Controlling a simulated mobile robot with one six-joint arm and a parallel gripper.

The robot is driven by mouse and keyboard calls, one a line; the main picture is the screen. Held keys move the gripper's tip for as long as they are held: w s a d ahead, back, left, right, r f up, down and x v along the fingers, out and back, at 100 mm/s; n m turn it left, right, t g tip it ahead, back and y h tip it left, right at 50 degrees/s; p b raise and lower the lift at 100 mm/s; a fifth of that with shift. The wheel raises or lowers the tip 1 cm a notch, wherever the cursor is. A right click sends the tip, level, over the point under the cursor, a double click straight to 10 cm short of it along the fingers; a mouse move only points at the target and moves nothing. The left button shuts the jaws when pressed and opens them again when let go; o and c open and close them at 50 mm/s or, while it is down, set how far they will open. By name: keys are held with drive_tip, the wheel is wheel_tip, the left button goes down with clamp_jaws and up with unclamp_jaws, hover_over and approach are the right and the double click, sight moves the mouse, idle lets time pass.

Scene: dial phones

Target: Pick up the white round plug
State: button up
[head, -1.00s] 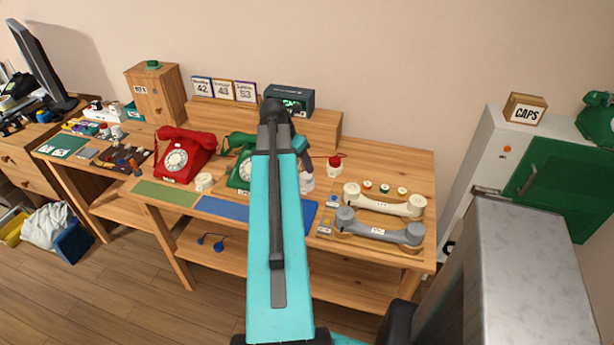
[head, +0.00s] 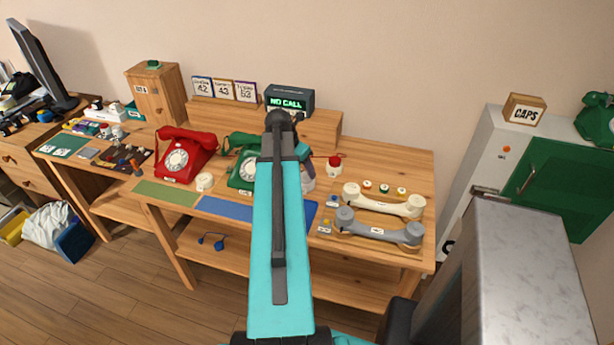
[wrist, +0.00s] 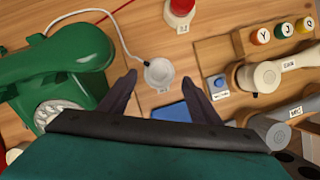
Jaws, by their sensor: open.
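The white round plug (wrist: 159,72) stands on the wooden desk with a white cord running up and left from it. A small tag sits just below it. My gripper (wrist: 160,79) is open and empty. Its two dark fingers point at the plug, one tip on either side of it in the wrist view; I cannot tell how far above the desk they are. In the head view a white thing (head: 308,185) beside my arm looks like the plug, partly hidden.
A green dial phone (wrist: 62,70) stands close left of the plug. A red-topped white piece (wrist: 180,10) is behind it. A wooden board with white (head: 385,202) and grey handsets (head: 378,230) lies to the right. A blue mat (head: 228,208) lies in front.

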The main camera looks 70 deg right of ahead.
sight(306, 175)
drive_tip(key=shift+p+x, duration=0.6)
drive_tip(key=shift+x, duration=1.4)
drive_tip(key=c, duration=1)
drive_tip(key=shift+c, duration=0.2)
drive_tip(key=shift+d+r, duration=0.1)
drive_tip(key=shift+r, duration=0.1)
drive_tip(key=shift+r+b, duration=0.7)
drive_tip(key=shift+r, duration=0.7)
drive_tip(key=shift+s+a+r, duration=0.1)
drive_tip(key=shift+a+r, duration=0.05)
drive_tip(key=shift+a, duration=0.15)
drive_tip(key=s+a+b, duration=0.3)
drive_tip(key=a+b, duration=0.2)
drive_tip(key=a, duration=0.3)
drive_tip(key=shift+s+a+r+b, duration=0.35)
drive_tip(key=shift+a, duration=0.05)
